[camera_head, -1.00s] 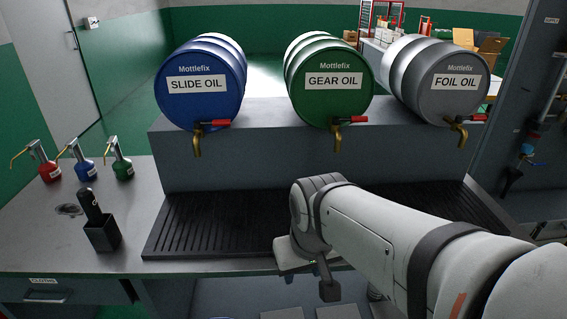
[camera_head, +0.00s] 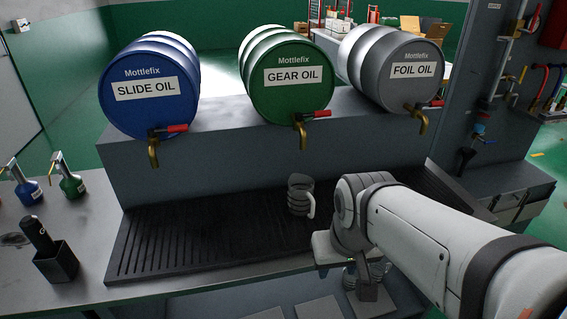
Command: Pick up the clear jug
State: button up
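A small grey, partly see-through jug (camera_head: 297,194) with a pale handle on its right stands upright on the black ribbed drip tray (camera_head: 140,262), below the green drum. My gripper (camera_head: 368,290) hangs at the end of my arm, past the tray's front edge, to the right of and nearer than this jug, and apart from it. Its fingers show only as a small dark shape, so I cannot tell whether they are open. Some glassy shapes (camera_head: 350,277) show low beside my gripper, partly hidden by it; I cannot tell what they are.
Blue slide oil (camera_head: 145,92), green gear oil (camera_head: 292,80) and grey foil oil (camera_head: 405,75) drums lie on a raised ledge, with taps above the tray. A black holder (camera_head: 57,265) and small oil cans (camera_head: 70,180) stand left. The tray's left part is clear.

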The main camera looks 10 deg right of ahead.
aim_at(301, 203)
jog(key=u, duration=1.9)
jog(key=k, duration=0.7)
jog(key=z, duration=1.1)
jog(key=i, duration=1)
jog(key=z, duration=0.05)
